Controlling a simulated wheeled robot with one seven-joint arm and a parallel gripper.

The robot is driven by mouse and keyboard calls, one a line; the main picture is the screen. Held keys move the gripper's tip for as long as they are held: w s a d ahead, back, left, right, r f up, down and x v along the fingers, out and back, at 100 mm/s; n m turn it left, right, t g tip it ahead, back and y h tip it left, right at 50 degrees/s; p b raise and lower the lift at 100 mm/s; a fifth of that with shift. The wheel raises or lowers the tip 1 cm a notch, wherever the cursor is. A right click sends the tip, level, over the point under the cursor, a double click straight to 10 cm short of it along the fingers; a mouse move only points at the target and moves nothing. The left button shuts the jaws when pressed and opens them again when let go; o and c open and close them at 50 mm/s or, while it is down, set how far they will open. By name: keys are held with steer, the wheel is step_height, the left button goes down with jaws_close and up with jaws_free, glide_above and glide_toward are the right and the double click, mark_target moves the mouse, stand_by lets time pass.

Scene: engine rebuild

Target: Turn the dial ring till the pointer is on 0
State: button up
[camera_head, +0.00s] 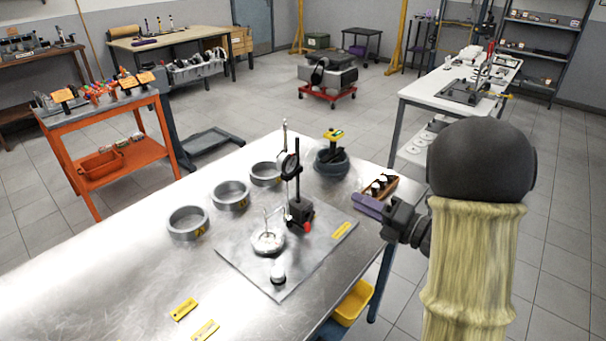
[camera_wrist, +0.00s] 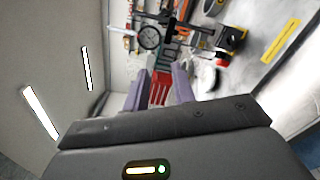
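The dial gauge (camera_head: 289,165) has a round face with a dark ring and is mounted on a black stand (camera_head: 299,205) on a steel plate. In the wrist view the dial (camera_wrist: 150,38) shows a pale face, sideways to the picture, beyond my fingertips. Its pointer and the numbers are too small to read. My gripper (camera_head: 367,204) is at the table's right edge, to the right of the stand and apart from the dial. In the wrist view its two purple fingers (camera_wrist: 160,78) are spread, with nothing seen held between them.
A wooden tray (camera_head: 393,187) with dark parts lies close to my gripper. Grey rings (camera_head: 230,196) stand left of the plate (camera_head: 308,266), and a dark round container (camera_head: 331,165) stands behind it. Yellow tags (camera_head: 183,309) lie in front. The table's left part is clear.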

mark_target(296, 171)
steer(key=shift+a, duration=0.1)
steer(key=p+x, duration=0.5)
steer(key=x, duration=1.2)
steer(key=shift+w+a+r, duration=0.1)
steer(key=shift+w, duration=0.05)
steer(key=shift+c, duration=0.5)
jaws_close()
